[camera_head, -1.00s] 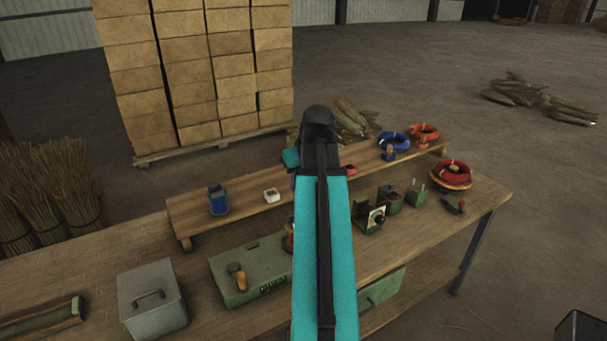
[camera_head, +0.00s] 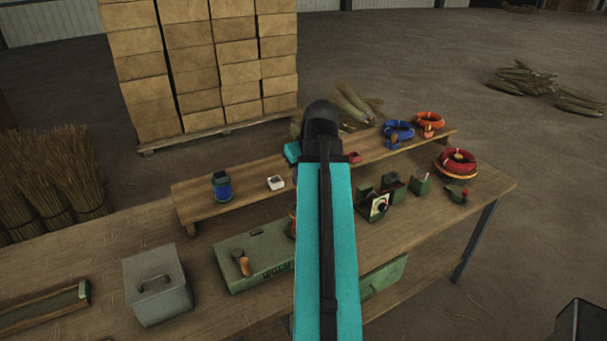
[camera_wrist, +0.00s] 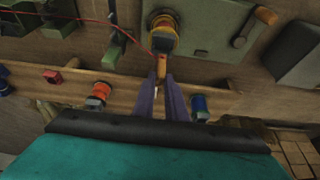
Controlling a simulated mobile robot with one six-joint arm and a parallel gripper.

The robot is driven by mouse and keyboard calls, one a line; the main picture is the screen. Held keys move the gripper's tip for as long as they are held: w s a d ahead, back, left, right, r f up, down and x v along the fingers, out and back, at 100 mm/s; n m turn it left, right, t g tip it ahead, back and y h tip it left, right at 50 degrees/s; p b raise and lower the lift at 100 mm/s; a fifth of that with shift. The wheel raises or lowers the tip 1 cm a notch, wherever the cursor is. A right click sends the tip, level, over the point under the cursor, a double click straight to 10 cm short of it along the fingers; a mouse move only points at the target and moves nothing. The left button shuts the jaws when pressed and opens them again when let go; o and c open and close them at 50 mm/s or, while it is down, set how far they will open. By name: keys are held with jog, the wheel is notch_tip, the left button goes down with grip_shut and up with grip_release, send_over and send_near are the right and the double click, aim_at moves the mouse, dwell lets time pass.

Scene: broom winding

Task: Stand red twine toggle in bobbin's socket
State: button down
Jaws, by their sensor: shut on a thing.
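In the wrist view my gripper (camera_wrist: 162,86) has its two purple fingers shut on an orange-brown toggle (camera_wrist: 162,69). A thin red twine (camera_wrist: 97,22) runs from near the toggle to the upper left. Just beyond the toggle, a bobbin (camera_wrist: 163,22) with yellow and orange colouring stands on the green winder box (camera_wrist: 207,22). The toggle looks close to the bobbin's near side; whether they touch cannot be told. The bobbin's socket cannot be made out. In the head view my teal arm hides the gripper and toggle, and most of the bobbin. The red twine coil (camera_head: 455,158) sits at the bench's right end.
A raised shelf (camera_head: 245,190) holds a blue spool (camera_head: 221,187), a white cup (camera_head: 275,183), a blue coil (camera_head: 398,130) and an orange coil (camera_head: 429,119). Green fixtures (camera_head: 421,186) stand right of my arm. A grey lidded box (camera_head: 157,285) stands front left.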

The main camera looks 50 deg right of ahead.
jog(key=shift+f+b, duration=0.3)
jog(key=shift+f, duration=0.6)
jog(key=shift+f, duration=0.15)
jog(key=shift+f, duration=0.45)
jog(key=shift+f+b, duration=0.55)
jog(key=shift+f, duration=1.05)
dwell(1.1)
jog(key=c, duration=1.7)
grip_release()
jog(key=shift+r, duration=0.15)
